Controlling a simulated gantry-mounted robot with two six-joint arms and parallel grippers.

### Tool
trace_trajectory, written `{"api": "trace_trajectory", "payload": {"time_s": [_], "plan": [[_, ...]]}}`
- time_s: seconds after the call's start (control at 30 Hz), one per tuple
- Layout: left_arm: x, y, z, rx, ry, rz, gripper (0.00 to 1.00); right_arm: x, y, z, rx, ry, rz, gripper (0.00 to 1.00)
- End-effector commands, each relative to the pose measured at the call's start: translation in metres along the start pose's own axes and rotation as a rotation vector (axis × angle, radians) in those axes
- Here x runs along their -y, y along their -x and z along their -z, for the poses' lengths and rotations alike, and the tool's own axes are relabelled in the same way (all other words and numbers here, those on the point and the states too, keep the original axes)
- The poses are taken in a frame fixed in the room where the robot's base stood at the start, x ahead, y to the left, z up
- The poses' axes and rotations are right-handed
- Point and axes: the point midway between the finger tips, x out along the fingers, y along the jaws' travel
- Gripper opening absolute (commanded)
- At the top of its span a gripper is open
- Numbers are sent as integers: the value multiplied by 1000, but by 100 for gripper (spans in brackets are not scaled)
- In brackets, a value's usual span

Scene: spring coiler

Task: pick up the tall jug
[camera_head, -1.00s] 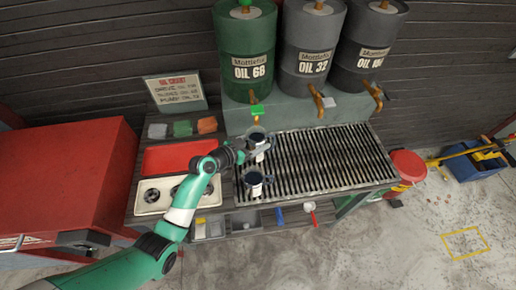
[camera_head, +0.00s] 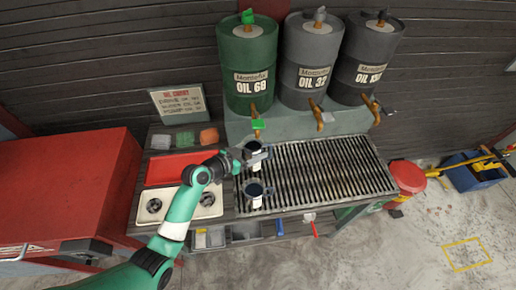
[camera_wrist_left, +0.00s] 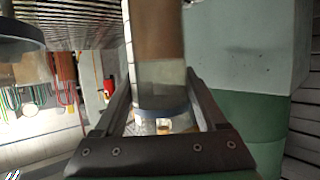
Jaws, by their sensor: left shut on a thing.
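A tall jug (camera_head: 252,146) with a pale body and dark opening stands at the back left of the slatted grate, below the green barrel's tap. My left gripper (camera_head: 262,158) comes in from the left and is shut on this jug, its fingers across the body. In the left wrist view the jug (camera_wrist_left: 160,85) fills the space between the two fingers (camera_wrist_left: 162,104). Whether its base touches the grate is hard to tell. A second jug (camera_head: 255,200) stands upright in front of it. My right gripper is out of view.
The green barrel (camera_head: 246,75) and two grey barrels (camera_head: 306,78) stand behind the grate (camera_head: 320,170), with taps hanging forward. A red tray (camera_head: 175,168) and a burner plate (camera_head: 207,206) lie left. The right part of the grate is clear.

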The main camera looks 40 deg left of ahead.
Motion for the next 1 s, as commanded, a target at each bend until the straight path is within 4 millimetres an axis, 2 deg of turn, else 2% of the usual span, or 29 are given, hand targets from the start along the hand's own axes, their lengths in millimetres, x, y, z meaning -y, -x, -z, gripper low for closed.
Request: {"api": "trace_trajectory", "payload": {"time_s": [0.33, 0.5, 0.7, 1.0], "plan": [[1, 94, -38, 0, 5, 5, 0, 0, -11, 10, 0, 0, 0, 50], [1, 132, -47, 2, 5, 3, 0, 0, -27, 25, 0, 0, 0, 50], [0, 148, -58, -1, 1, 0, 0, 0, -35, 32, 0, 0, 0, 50], [0, 148, -61, -3, -1, 0, 0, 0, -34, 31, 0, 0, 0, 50]]}}
